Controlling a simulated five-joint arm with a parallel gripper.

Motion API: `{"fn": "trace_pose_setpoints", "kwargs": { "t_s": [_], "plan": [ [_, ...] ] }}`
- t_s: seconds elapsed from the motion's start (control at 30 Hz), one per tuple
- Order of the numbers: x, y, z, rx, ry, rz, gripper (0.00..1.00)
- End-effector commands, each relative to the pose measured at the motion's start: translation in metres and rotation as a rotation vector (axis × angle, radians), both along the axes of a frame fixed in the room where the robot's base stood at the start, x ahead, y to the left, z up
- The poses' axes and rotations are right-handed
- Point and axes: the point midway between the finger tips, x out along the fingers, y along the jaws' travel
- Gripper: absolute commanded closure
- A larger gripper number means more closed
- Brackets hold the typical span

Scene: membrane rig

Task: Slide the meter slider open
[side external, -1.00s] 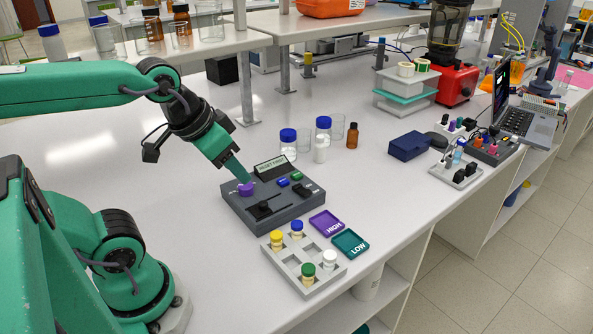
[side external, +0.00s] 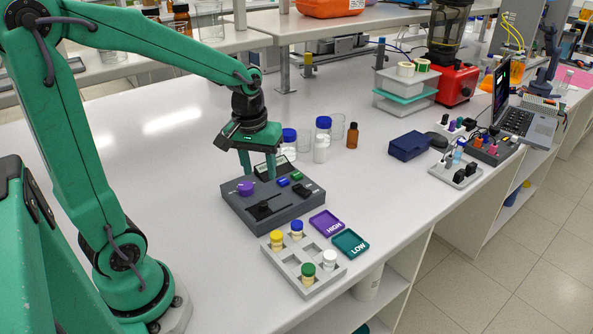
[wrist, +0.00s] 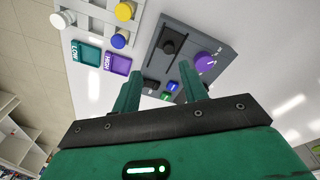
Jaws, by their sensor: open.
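The dark grey meter box (side external: 240,210) sits on the white bench with a purple knob (side external: 246,188), a blue button (side external: 283,182), a green button (side external: 296,177) and a tilted display partly hidden by my gripper. A black slider handle (side external: 263,208) stands in a slot on its near part; it also shows in the wrist view (wrist: 168,46). A black switch (side external: 301,190) is near the right corner. My gripper (side external: 258,170) is open and empty, pointing down above the back of the box. In the wrist view its two fingers (wrist: 161,82) are apart, with the buttons between them.
A grey rack (side external: 318,287) with several capped vials stands in front of the box. Purple HIGH (side external: 326,223) and teal LOW (side external: 350,243) trays lie beside it. Blue-capped bottles (side external: 323,127) and glassware stand behind. The bench left of the box is clear.

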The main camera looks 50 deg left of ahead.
Motion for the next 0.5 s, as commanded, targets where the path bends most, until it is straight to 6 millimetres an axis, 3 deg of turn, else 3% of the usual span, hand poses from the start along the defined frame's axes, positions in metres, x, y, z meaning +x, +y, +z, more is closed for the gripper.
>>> {"fn": "trace_pose_setpoints", "kwargs": {
  "t_s": [0.23, 0.5],
  "plan": [
    [0.014, 0.019, -0.03, -0.025, 0.081, 0.132, 0.57],
    [0.017, 0.025, -0.039, -0.031, 0.102, 0.172, 0.57]
  ]
}}
